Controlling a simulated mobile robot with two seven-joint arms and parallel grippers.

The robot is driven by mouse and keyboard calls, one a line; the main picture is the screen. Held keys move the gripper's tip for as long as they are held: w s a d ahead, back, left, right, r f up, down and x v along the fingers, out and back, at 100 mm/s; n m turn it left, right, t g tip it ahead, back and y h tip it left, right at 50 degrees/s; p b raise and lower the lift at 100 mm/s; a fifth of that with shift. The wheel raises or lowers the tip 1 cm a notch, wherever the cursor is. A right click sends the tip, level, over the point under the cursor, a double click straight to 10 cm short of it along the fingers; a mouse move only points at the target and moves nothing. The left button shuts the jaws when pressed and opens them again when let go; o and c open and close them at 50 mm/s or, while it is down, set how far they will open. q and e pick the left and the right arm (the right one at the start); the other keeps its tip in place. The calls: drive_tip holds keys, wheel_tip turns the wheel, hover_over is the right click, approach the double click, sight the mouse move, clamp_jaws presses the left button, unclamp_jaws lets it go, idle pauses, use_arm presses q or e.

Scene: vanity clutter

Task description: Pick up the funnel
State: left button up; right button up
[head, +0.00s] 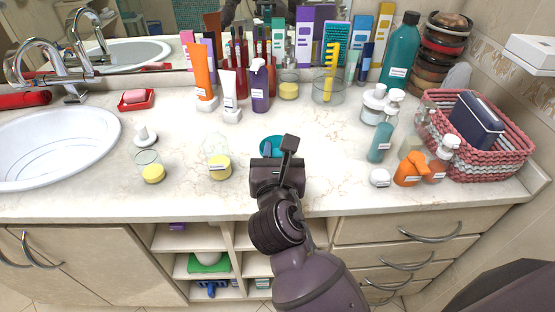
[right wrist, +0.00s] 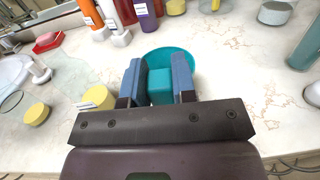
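The teal funnel (head: 271,146) sits on the marble counter near the front middle, partly hidden behind my right gripper. In the right wrist view its round rim (right wrist: 183,54) shows beyond the fingertips, and a narrower teal part fills the gap between the fingers. My right gripper (head: 288,160) is low over the counter; its two blue-grey fingers (right wrist: 159,80) lie along both sides of that narrower part and look shut on it. The funnel still appears to be at counter level. My left gripper is not in view.
A yellow-filled jar (head: 220,168) stands left of the gripper. Several tubes and bottles, including a purple bottle (head: 260,86), stand behind. A teal bottle (head: 380,140), an orange item (head: 410,168) and a pink basket (head: 500,165) are right. Counter between gripper and teal bottle is clear.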

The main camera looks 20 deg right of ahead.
clamp_jaws()
